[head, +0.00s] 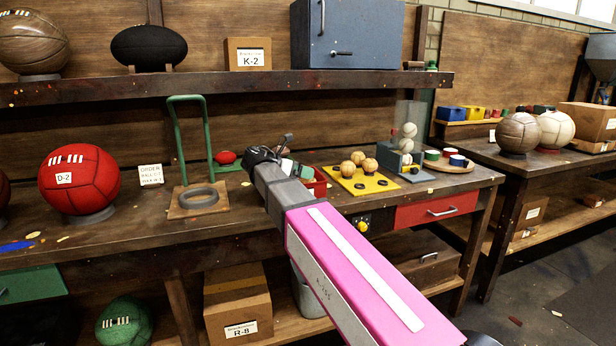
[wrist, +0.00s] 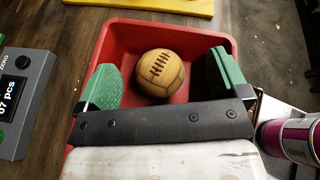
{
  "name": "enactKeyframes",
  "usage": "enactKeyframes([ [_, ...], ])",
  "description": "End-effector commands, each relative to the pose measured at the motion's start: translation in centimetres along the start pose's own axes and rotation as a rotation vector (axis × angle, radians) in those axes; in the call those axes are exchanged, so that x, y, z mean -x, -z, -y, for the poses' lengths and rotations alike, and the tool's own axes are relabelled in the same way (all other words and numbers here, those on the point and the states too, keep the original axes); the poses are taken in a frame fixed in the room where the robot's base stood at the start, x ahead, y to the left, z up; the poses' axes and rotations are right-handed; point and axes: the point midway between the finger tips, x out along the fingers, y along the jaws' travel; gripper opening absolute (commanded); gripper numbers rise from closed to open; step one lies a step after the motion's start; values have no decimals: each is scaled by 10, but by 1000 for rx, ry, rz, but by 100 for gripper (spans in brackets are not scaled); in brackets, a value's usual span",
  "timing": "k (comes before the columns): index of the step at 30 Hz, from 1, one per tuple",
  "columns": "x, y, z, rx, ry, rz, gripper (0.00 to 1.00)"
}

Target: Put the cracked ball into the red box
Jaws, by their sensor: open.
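The red box (wrist: 112,52) lies under my gripper (wrist: 162,64) in the wrist view; in the head view my arm partly hides the red box (head: 319,184). A tan laced ball (wrist: 160,74) rests inside the box, between my open green fingers, with a gap on each side. In the head view my gripper (head: 290,168) is mostly hidden behind my pink arm. Several tan balls (head: 347,169) sit on a yellow tray (head: 376,186) right of the box; no crack can be made out at this size.
A grey counter (wrist: 24,100) reading "07 pcs" stands left of the box in the wrist view. A purple-capped can (wrist: 290,140) is at lower right. A green frame (head: 178,140) is at left.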

Motion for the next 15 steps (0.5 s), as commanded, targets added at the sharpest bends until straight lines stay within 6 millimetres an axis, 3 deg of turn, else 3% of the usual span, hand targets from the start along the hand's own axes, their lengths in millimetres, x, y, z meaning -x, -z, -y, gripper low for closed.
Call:
enactKeyframes([
  [6, 47, 0, -1, 0, -2, 0, 93],
  [15, 82, 0, -1, 0, -1, 0, 93],
])
